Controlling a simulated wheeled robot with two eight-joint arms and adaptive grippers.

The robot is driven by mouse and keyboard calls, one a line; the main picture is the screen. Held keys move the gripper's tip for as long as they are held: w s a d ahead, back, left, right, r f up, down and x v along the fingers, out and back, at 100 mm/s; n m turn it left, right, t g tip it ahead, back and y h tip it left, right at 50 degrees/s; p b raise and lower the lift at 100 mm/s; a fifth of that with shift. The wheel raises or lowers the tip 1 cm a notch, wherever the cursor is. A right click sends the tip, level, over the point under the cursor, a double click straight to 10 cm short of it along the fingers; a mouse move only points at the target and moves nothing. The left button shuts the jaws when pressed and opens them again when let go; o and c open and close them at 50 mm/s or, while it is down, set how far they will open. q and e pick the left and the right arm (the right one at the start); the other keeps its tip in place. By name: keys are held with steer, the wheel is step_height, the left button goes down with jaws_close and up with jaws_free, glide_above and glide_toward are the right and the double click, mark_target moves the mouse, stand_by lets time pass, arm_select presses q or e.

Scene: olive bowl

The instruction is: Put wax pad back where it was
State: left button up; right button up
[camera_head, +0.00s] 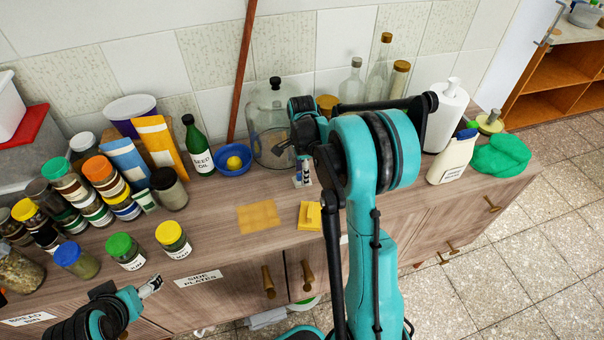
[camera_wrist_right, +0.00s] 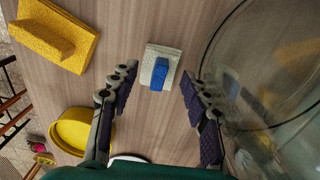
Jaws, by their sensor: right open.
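A small white pad with a blue grip (camera_wrist_right: 161,72) lies on the wooden counter; in the head view it shows just below my right gripper (camera_head: 296,152). A yellow pad with a raised yellow handle (camera_wrist_right: 55,36) lies nearby, and also shows in the head view (camera_head: 310,216). No label tells which one is the wax pad. In the wrist view my right gripper (camera_wrist_right: 158,84) is open and empty, its fingers on either side of the white pad's line. My left gripper (camera_head: 150,287) is low at the left, near the counter's front; its jaws are too small to judge.
A flat orange cloth-like square (camera_head: 259,217) lies left of the yellow pad. A glass cloche (camera_head: 267,125) stands close to my right gripper. A blue bowl (camera_head: 233,160) holds a lemon. Several jars crowd the left; a white bottle (camera_head: 452,158) and green cloth (camera_head: 500,156) stand right.

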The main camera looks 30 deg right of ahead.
step_height(320, 180, up, 10)
steer(key=p, duration=0.3)
steer(key=s+a+r+n+t, duration=0.2)
steer(key=s+a+r+n, duration=0.3)
steer(key=a+r+n, duration=0.1)
steer(key=s+a+n+t, duration=0.5)
steer(key=s+a+n, duration=0.4)
steer(key=s+n, duration=0.5)
steer(key=shift+a+f+n, duration=0.25)
steer(key=shift+f+n, duration=0.05)
steer(key=shift+n, duration=0.1)
steer(key=shift+f, duration=0.15)
